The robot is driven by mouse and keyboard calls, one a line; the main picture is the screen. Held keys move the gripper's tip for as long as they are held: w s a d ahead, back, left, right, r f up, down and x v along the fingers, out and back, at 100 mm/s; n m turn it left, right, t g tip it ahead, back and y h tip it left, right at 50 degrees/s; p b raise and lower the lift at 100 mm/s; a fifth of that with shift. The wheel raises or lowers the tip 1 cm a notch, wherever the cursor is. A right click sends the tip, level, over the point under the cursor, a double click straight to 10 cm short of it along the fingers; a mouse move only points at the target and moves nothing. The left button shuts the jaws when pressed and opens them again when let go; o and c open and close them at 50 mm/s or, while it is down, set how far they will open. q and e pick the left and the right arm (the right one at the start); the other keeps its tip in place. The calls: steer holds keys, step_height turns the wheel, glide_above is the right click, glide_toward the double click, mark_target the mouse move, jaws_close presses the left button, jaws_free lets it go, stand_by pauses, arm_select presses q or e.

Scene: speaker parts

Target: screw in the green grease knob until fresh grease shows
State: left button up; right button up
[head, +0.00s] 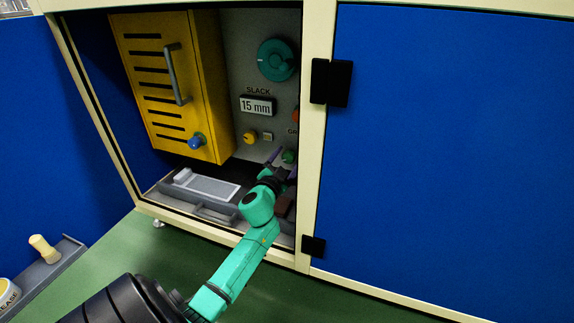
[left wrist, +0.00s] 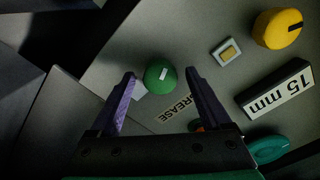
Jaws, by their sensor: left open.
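The green grease knob (head: 289,156) is on the grey panel inside the open cabinet bay, low at the right. In the left wrist view the round knob (left wrist: 160,76) has a short white mark on its face. My left gripper (head: 281,163) is open in front of the panel. In the left wrist view its two purple fingers (left wrist: 159,78) stand one on each side of the knob, with gaps showing. A small pale patch (left wrist: 138,91) shows beside the knob; I cannot tell what it is. The label by the knob is partly covered. My right gripper is not in view.
A yellow knob (head: 250,137), a "15 mm" slack display (head: 257,106) and a teal handwheel (head: 277,60) are on the panel. A yellow vented door (head: 175,85) stands at left. The cabinet's cream post (head: 314,150) and blue door (head: 450,150) bound the right side.

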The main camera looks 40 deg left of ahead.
arm_select(q)
steer(key=shift+w, duration=0.1)
steer(key=shift+c, duration=0.3)
jaws_close()
steer(key=shift+m, duration=0.3)
